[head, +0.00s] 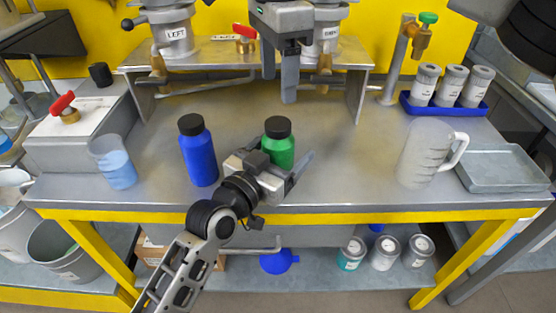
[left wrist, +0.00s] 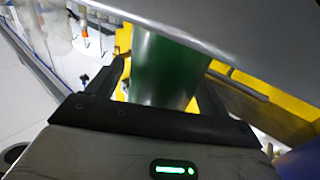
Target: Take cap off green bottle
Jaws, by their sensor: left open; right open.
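The green bottle (head: 279,151) stands upright on the workbench with its black cap (head: 278,127) on. My left gripper (head: 282,163) is at the bottle, low on its front side. It is open, with its fingers on either side of the green body, as the left wrist view also shows the bottle (left wrist: 165,70) between them. I cannot tell if the fingers touch it. The bottle's lower part is hidden by the gripper in the head view. My right gripper (head: 280,85) is open and empty, pointing down above and behind the bottle.
A blue bottle (head: 199,158) with a black cap stands close left of my left gripper. A beaker (head: 115,165) is further left. A measuring jug (head: 428,158) and a metal tray (head: 502,168) are right. A raised shelf (head: 215,55) with two vessels stands behind.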

